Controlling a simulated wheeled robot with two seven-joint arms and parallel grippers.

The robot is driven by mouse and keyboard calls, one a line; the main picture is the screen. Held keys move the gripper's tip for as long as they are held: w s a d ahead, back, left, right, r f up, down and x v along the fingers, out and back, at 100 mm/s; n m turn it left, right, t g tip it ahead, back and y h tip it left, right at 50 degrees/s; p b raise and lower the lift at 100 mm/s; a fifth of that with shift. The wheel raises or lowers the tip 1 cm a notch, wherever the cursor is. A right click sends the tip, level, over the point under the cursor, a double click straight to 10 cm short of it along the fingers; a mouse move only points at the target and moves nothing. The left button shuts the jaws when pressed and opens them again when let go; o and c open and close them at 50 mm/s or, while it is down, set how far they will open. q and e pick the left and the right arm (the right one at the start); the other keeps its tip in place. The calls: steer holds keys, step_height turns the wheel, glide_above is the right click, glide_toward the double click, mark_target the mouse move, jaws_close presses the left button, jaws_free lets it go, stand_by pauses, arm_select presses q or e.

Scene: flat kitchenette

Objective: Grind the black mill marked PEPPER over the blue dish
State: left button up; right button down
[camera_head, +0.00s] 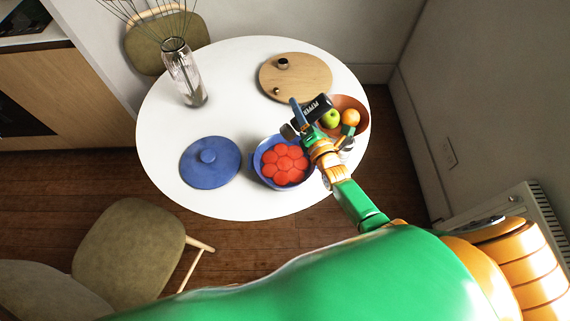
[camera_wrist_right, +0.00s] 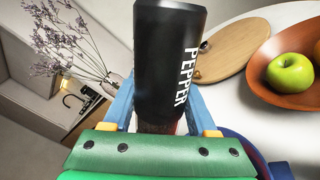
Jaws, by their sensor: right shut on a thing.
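The black mill marked PEPPER (camera_head: 317,107) is in my right gripper (camera_head: 305,122), tilted, just beyond the upper right edge of the blue dish. In the right wrist view the mill (camera_wrist_right: 168,60) stands between the two blue fingers of my right gripper (camera_wrist_right: 160,112), its lettering facing right. The blue dish (camera_head: 257,172) holds several red round slices and sits on the table's near side. Part of a blue rim, likely the dish, shows at the bottom right of the wrist view. My left gripper is not in view.
A blue lid (camera_head: 209,178) lies left of the dish. A brown bowl (camera_head: 361,107) with a green apple and orange fruit stands right of the mill. A wooden board (camera_head: 315,72) and a glass vase (camera_head: 185,75) are farther back. The white table's (camera_head: 228,110) middle is clear.

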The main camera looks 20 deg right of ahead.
steer(key=shift+s+a+p, duration=0.25)
steer(key=shift+s+a, duration=0.05)
steer(key=shift+a, duration=0.3)
steer(key=shift+s+a+p, duration=0.2)
steer(key=shift+s+a, duration=0.1)
steer(key=shift+a, duration=0.25)
steer(key=shift+d, duration=0.2)
steer(key=shift+s+d, duration=0.3)
steer(key=shift+d, duration=0.5)
